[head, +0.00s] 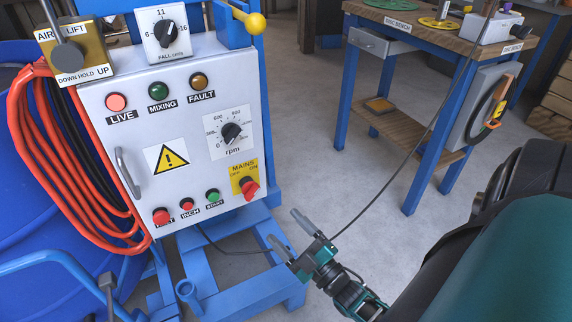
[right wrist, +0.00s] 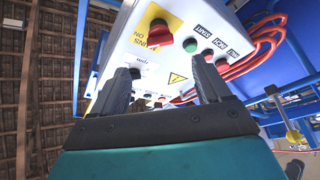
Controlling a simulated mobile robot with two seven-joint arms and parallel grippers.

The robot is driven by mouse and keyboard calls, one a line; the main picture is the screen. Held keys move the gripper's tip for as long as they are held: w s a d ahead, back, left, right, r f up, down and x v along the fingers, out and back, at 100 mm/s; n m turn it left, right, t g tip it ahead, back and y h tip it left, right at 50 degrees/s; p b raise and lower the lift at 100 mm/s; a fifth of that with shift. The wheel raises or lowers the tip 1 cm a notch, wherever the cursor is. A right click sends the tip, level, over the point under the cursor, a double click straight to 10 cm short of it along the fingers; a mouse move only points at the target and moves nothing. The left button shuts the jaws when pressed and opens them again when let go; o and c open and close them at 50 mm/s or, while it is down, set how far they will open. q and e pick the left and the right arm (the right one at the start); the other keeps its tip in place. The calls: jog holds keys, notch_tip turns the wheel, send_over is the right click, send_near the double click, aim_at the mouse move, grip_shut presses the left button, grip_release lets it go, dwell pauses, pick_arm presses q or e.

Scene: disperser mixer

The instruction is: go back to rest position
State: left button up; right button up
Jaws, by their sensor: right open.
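My right gripper (head: 290,234) is open and empty in the head view, in front of and to the lower right of the control panel (head: 205,122). Its two fingers are apart and touch nothing that I can see. In the right wrist view the open fingers (right wrist: 168,92) point toward the panel, and the red mains switch (right wrist: 158,36) shows beyond them. In the head view the mains switch (head: 249,187) sits on a yellow plate at the panel's lower right. My left gripper is not in view.
A blue-legged workbench (head: 415,165) stands at the back right. Orange hose (head: 50,150) hangs left of the panel beside a blue drum (head: 20,200). A dark cable (head: 395,190) runs across behind my right gripper. Grey floor (head: 325,150) is clear between panel and bench.

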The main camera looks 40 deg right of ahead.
dwell(0.3)
jog(key=s+a+r+m+g+y, duration=0.1)
jog(key=a+m+g, duration=0.2)
jog(key=a+g, duration=0.35)
jog(key=s+a+r+m+g+y, duration=0.1)
jog(key=s+a+m+g, duration=0.2)
jog(key=a, duration=0.7)
pick_arm(q)
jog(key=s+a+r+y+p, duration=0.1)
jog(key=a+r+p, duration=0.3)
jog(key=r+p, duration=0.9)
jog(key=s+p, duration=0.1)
jog(key=p, duration=0.6)
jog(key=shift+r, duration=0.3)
pick_arm(e)
jog(key=s+d+r+m+h, duration=0.1)
jog(key=d+r, duration=0.2)
jog(key=r, duration=1)
jog(key=shift+s+d+r+g, duration=0.2)
jog(key=shift+s+d+g, duration=0.1)
jog(key=shift+s+g, duration=0.15)
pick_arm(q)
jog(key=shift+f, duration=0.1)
pick_arm(e)
jog(key=shift+f, duration=0.1)
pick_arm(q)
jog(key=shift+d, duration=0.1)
